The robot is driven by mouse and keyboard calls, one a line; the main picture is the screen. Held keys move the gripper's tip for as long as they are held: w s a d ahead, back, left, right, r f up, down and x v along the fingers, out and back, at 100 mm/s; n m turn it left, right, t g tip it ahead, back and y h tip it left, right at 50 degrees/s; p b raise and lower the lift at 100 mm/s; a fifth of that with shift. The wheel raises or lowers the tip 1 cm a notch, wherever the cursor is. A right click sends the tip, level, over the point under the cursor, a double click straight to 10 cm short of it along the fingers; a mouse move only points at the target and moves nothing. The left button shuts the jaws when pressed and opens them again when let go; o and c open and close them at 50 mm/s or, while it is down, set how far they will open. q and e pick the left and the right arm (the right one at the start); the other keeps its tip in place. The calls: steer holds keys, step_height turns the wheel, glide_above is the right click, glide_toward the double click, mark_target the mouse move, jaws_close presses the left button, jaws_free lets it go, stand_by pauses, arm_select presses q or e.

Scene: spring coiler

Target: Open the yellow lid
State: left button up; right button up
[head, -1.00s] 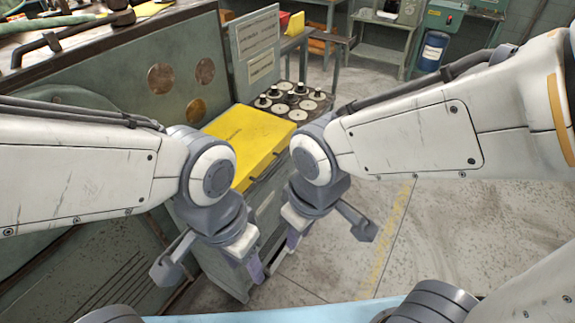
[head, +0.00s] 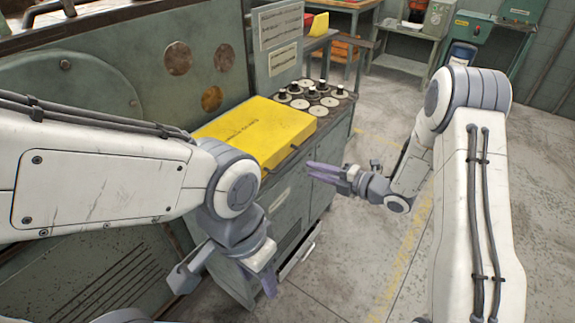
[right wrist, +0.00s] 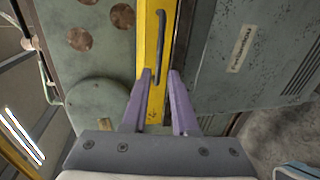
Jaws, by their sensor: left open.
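The yellow lid (head: 250,130) lies flat and closed on the grey-green cabinet (head: 290,205) in the head view. A dark bar handle runs along its front edge; the handle (right wrist: 161,45) shows upright in the right wrist view, on the yellow edge. My right gripper (head: 311,171) is open and empty, its purple fingers pointing at the cabinet front just right of the lid. In the right wrist view its fingertips (right wrist: 160,76) stand apart, with the handle beyond the gap and not between them. My left gripper (head: 265,272) is open and low before the cabinet, apart from the lid.
A tray of round discs and black knobs (head: 315,95) sits behind the lid, beside an upright label panel (head: 277,45). A large green machine (head: 110,90) stands on the left.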

mark_target(287, 161)
steer(key=p+x, duration=0.1)
steer(key=x, duration=0.9)
steer(key=shift+a+p, duration=0.1)
steer(key=shift+p, duration=0.2)
jaws_close()
stand_by(1.0)
